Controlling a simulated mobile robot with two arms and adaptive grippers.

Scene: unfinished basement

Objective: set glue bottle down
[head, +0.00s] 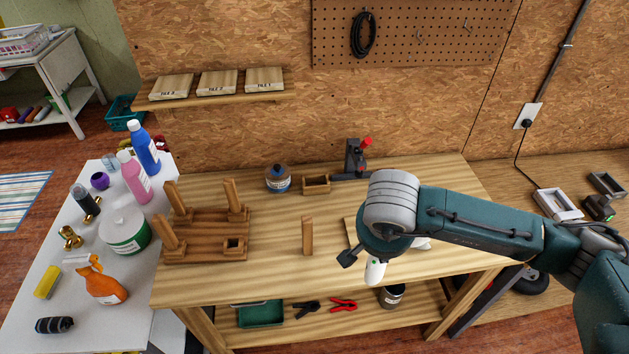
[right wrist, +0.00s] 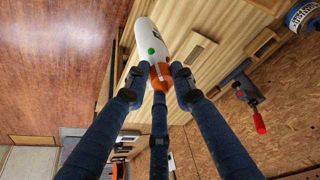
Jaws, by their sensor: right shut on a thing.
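The glue bottle (head: 375,271) is white and partly hidden under my right gripper (head: 372,252) in the head view. In the right wrist view, the bottle (right wrist: 158,42) has a white body with a green dot and an orange part at its gripped end. The fingers of my right gripper (right wrist: 160,85) are shut around that orange end. The bottle shows over the front part of the workbench (head: 275,265); I cannot tell whether it touches the top. My left gripper is not in view.
A pale board (head: 352,232) lies partly behind my arm. The front middle is clear.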

